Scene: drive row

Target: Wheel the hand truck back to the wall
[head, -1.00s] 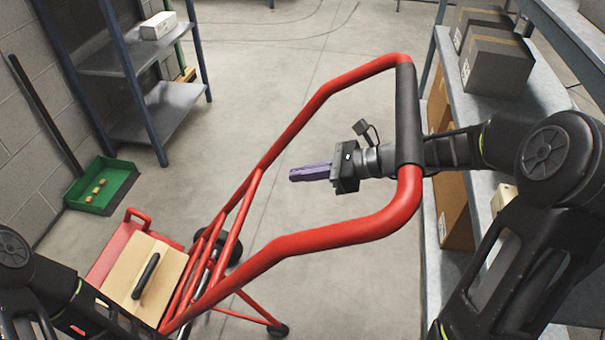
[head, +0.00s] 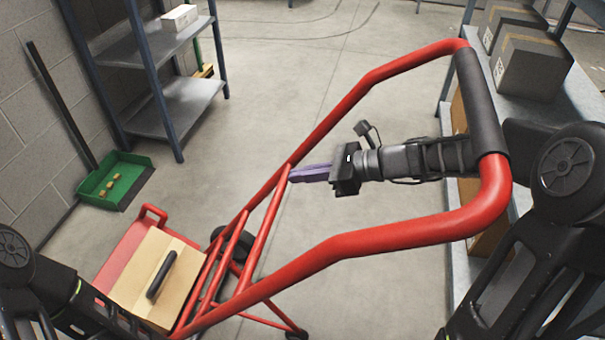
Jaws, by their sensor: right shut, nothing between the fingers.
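The red hand truck (head: 400,236) stands tilted across the middle of the head view, its black-gripped handle (head: 481,100) at the upper right and its wheels low down. A box with a black handle (head: 155,278) sits at its lower left end, by a red plate. My right gripper (head: 292,175) is shut and empty. It points left inside the handle loop, and its wrist passes by the black grip. I cannot tell whether the arm touches the grip. My left arm shows at the lower left, but its gripper is out of view.
A grey wall (head: 30,105) is at the left, with a green dustpan (head: 115,180) on the floor. A blue-grey shelf (head: 175,105) stands at the upper left. Another shelf with boxes (head: 530,65) is close on the right. The floor (head: 300,85) beyond the truck is clear.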

